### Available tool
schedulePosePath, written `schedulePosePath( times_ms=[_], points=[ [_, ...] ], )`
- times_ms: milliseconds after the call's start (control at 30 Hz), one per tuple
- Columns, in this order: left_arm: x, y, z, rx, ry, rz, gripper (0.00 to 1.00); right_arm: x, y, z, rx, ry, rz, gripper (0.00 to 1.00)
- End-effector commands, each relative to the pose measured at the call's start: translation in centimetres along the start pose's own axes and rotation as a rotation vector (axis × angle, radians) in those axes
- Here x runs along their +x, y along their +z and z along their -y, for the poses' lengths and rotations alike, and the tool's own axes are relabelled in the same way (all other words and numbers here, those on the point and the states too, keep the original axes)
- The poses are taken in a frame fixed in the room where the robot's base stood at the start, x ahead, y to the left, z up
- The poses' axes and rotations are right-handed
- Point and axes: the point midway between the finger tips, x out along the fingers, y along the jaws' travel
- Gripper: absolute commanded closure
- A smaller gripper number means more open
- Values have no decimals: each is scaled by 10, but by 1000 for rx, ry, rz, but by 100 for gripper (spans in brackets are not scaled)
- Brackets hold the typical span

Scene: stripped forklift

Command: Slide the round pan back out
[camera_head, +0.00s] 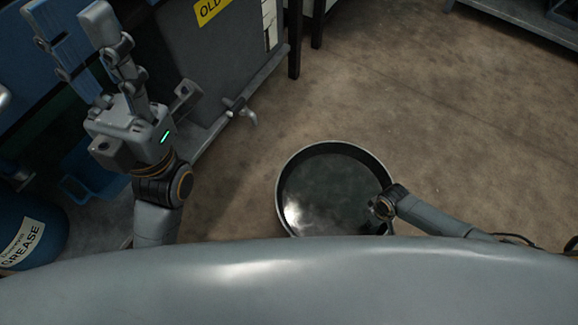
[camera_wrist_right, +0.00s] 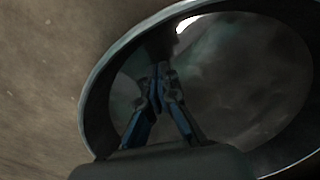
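The round pan (camera_head: 336,165) is a wide, dark, shallow pan with a pale rim. It rests on the brown floor right of the grey tank, and nothing covers its left side. In the head view my right gripper (camera_head: 378,208) is over the pan's right side, its fingers hard to make out. In the right wrist view its blue fingers (camera_wrist_right: 159,72) come together at the tips over the pan's (camera_wrist_right: 97,82) interior, with nothing visible between them. Whether they touch the pan is unclear. My left gripper (camera_head: 75,12) is raised at the upper left with its fingers spread, empty.
A dark grey tank (camera_head: 215,60) with a yellow label and a tap (camera_head: 243,110) stands left of the pan. A blue grease drum (camera_head: 30,235) is at the lower left. A dark post (camera_head: 295,40) stands behind. Open floor (camera_head: 470,130) lies right of the pan.

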Motion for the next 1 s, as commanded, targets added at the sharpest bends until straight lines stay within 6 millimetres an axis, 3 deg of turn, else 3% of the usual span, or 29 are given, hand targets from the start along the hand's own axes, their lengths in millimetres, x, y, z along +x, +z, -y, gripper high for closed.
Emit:
schedulePosePath(
  times_ms=[433,700,1000],
  points=[
    [3,-1,0,0,-3,-2,60,-3,-7,2,0,0,-3,100],
    [-2,-6,0,-9,-24,80,60,-32,-7,3,1,-1,-3,100],
    [22,-1,1,-7,-26,121,60,-55,-6,3,1,-1,-3,100]
  ],
)
